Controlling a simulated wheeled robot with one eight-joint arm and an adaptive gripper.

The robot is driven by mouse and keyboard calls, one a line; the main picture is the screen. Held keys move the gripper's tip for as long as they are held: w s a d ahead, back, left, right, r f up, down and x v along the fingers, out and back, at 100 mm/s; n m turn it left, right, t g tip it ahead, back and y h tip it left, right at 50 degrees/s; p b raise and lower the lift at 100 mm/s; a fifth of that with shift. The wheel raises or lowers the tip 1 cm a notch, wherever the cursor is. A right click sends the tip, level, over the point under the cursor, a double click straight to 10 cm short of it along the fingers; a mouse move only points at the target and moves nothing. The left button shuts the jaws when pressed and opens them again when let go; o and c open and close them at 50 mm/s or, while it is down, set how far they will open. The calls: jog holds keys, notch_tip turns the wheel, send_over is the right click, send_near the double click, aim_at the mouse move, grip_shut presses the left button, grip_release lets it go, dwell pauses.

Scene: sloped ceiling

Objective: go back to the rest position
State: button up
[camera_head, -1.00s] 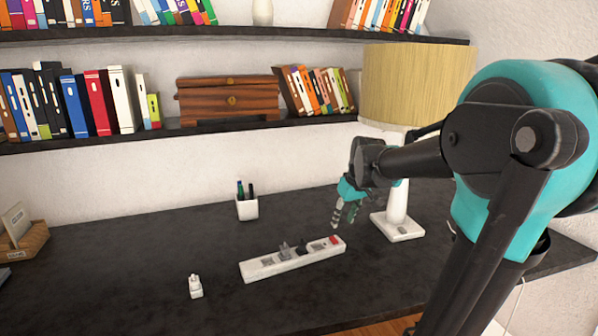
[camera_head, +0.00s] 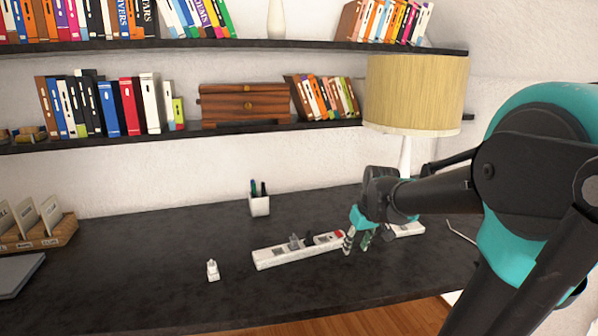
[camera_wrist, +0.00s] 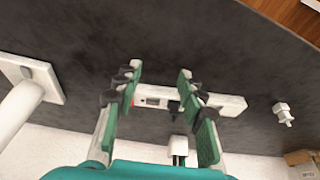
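My gripper (camera_head: 357,243) is open and empty above the desk, at the right end of the white power strip (camera_head: 275,259). In the wrist view, the two green-and-black fingers of my gripper (camera_wrist: 160,72) are spread apart, and the power strip (camera_wrist: 232,105) lies below and beyond them. Nothing shows between the fingers but the strip and desk in the background. A dark plug and a grey plug sit in the strip. My gripper hides part of the strip's right end in the head view.
A loose white plug (camera_head: 212,270) stands on the dark desk (camera_head: 150,270). A pen cup (camera_head: 259,206) stands behind the strip. A lamp (camera_head: 415,92) stands behind my arm, its base partly hidden. Shelves with books hang above.

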jog(key=s+d+f+m+h, duration=0.1)
jog(key=s+d+f+m, duration=0.1)
jog(key=s+f, duration=1)
jog(key=s+m, duration=0.1)
jog(key=s, duration=0.2)
jog(key=shift+m+t, duration=0.3)
